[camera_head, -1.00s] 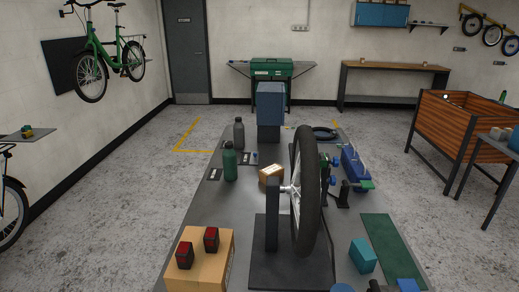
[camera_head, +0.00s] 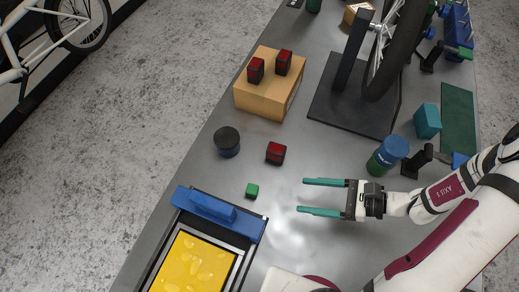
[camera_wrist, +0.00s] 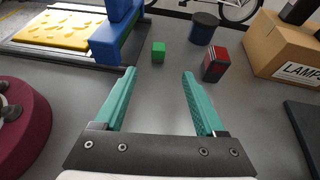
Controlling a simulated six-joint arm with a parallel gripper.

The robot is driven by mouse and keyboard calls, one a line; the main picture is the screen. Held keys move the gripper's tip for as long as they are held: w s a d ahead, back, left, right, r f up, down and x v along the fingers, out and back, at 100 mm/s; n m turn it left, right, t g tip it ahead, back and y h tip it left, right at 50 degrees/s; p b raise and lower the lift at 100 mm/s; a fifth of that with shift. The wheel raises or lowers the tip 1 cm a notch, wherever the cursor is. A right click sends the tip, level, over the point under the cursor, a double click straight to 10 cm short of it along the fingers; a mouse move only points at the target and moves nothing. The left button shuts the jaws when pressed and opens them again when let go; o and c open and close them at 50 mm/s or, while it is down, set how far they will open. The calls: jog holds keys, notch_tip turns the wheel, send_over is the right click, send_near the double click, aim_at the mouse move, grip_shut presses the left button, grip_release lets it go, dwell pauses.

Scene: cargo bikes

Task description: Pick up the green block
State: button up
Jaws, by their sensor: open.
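The green block (camera_head: 252,190) is a small cube on the grey bench, close to the corner of the blue-railed yellow tray. In the wrist view the green block (camera_wrist: 158,52) lies ahead of my gripper, roughly between the lines of its fingers and beyond their tips. My gripper (camera_head: 303,196) has two teal fingers, open and empty, pointing left and set to the right of the block with a gap between. The fingers (camera_wrist: 158,73) also show apart in the wrist view. Nothing covers the block.
A red-and-black block (camera_head: 276,153) and a dark round pot (camera_head: 227,141) stand behind the green block. The blue-railed tray (camera_head: 213,212) is just left. A cardboard box (camera_head: 262,105), a wheel stand (camera_head: 345,112) and a blue-lidded jar (camera_head: 388,155) stand farther back.

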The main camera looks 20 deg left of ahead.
aim_at(252, 189)
jog(key=x, duration=1.5)
jog(key=shift+s+a+f, duration=0.2)
jog(key=shift+a+f, duration=0.05)
jog(key=shift+f, duration=0.05)
grip_shut()
